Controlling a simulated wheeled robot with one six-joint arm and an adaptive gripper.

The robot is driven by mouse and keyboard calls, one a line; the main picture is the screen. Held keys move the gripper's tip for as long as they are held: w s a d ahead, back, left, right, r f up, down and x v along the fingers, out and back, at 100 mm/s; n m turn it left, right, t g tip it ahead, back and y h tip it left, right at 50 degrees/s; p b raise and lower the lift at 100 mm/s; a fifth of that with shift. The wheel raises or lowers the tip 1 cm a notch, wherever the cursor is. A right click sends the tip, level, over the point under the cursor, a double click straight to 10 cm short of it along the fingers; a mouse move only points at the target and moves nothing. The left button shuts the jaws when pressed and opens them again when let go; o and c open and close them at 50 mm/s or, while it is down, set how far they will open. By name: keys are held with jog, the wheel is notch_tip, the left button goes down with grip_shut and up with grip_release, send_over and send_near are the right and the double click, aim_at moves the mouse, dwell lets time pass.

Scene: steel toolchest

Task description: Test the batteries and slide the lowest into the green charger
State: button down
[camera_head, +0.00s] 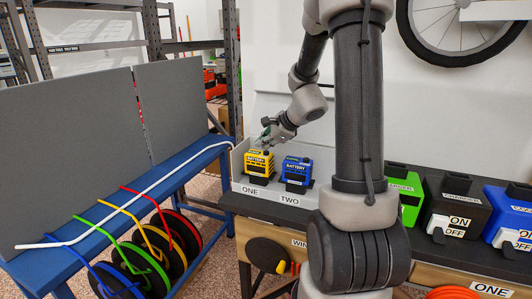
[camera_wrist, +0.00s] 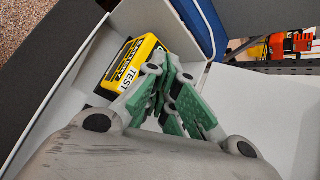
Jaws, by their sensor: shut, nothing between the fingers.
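A yellow battery (camera_head: 259,164) stands upright at the place labelled ONE, and a blue battery (camera_head: 296,172) stands beside it at TWO. My gripper (camera_head: 266,137) is shut and empty, just above and behind the top of the yellow battery. In the wrist view my gripper (camera_wrist: 183,105) has its green fingers together beside the yellow battery (camera_wrist: 135,65), whose TEST label shows. I cannot tell whether the fingers touch it. The green charger (camera_head: 406,199) is on the bench to the right, partly hidden behind my arm. No charge reading can be made out.
A black charger (camera_head: 455,205) and a blue charger (camera_head: 510,215), marked ON and OFF, stand right of the green one. A white tray wall (camera_head: 239,160) borders the batteries. A blue rack (camera_head: 110,195) with coloured reels is at left.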

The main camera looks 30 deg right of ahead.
aim_at(264, 153)
jog(key=shift+f, duration=0.4)
dwell(0.4)
dwell(0.4)
jog(key=shift+r, duration=0.85)
jog(key=shift+r, duration=2.5)
